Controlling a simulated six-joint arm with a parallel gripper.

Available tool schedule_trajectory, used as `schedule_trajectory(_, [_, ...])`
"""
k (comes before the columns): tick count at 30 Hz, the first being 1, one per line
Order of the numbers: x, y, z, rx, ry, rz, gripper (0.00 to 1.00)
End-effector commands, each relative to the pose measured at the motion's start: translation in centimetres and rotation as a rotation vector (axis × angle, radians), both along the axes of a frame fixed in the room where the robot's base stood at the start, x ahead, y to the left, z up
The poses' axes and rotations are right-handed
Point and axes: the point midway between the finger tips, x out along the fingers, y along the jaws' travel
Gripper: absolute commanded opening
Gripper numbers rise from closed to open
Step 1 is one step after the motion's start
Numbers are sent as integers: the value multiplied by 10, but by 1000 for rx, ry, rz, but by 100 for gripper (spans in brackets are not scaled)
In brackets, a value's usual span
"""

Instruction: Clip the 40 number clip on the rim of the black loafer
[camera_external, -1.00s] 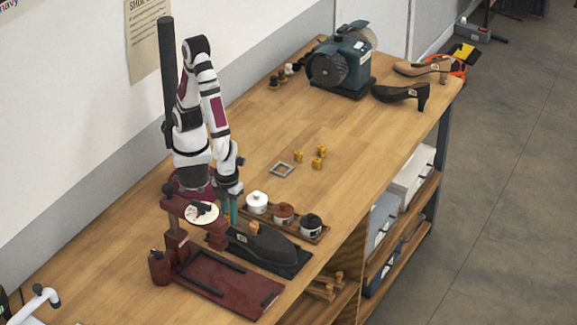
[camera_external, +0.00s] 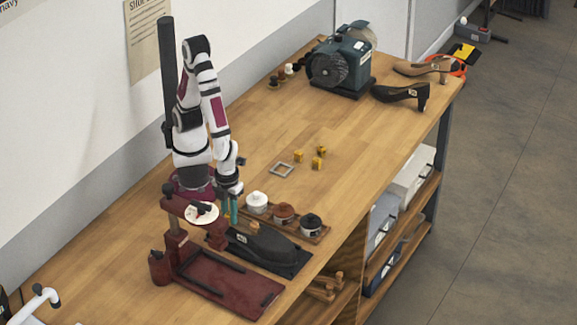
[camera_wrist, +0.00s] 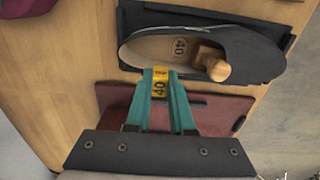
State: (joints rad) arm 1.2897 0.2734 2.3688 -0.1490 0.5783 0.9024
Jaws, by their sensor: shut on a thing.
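The black loafer (camera_external: 265,245) lies on a dark mat near the front of the bench. In the wrist view the loafer (camera_wrist: 250,50) shows its opening, with a 40 label on the insole and a wooden shoe tree knob (camera_wrist: 212,64) inside. My gripper (camera_wrist: 160,75) has teal fingers shut on a yellow clip (camera_wrist: 159,86) marked 40. The fingertips and clip appear right at the loafer's near rim; I cannot tell whether the clip straddles the rim. In the external view my gripper (camera_external: 231,215) points down at the loafer's heel end, and the clip is hidden.
A dark red stand with a base plate (camera_external: 228,287) is close beside my gripper.

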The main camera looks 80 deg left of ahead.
Motion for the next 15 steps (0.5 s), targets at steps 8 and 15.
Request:
schedule_trajectory(8, [0, 0, -1, 0, 0, 0, 0])
schedule_trajectory(15, [0, 0, -4, 0, 0, 0, 0])
